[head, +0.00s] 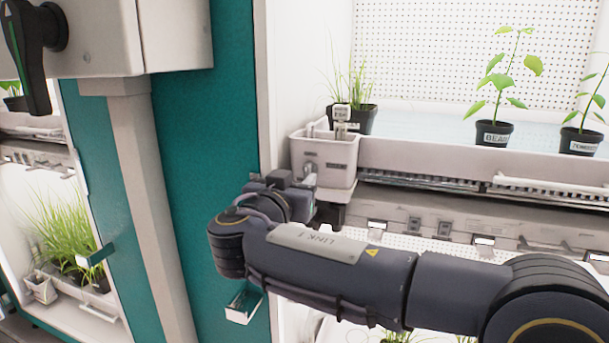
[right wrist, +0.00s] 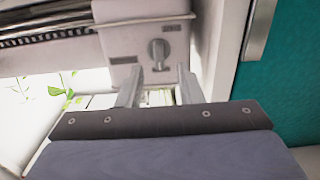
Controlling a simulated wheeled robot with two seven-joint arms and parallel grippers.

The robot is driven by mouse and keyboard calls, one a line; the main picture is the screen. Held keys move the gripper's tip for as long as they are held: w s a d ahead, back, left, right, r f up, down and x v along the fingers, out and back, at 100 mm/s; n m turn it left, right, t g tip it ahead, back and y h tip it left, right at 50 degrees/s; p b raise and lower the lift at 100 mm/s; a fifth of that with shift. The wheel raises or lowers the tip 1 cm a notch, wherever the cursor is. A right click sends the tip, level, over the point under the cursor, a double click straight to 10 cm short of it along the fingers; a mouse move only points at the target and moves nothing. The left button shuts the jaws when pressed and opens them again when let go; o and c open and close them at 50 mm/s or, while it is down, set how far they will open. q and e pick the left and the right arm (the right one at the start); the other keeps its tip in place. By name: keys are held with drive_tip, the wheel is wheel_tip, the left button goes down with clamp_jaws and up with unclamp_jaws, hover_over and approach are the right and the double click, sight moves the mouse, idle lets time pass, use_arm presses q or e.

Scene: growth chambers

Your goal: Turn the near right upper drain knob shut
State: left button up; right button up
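The drain knob (right wrist: 158,50) is a small grey dial with a raised grip bar, which runs roughly up and down in the right wrist view. It sits on the pale face of a drain box (right wrist: 140,52), beside a small dark label. The left gripper is not in view.
Potted plants, including a bean pot (head: 493,134), stand on the upper tray right of the box. A teal chamber wall (head: 195,130) is at left. A black handle (head: 32,55) on a grey cabinet hangs at top left. Another lit chamber with grass is at far left.

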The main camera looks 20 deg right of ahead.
sight(305, 172)
drive_tip(key=shift+p+x, duration=0.3)
drive_tip(key=shift+x, duration=1.9)
drive_tip(key=shift+s, duration=0.1)
drive_tip(key=c, duration=0.6)
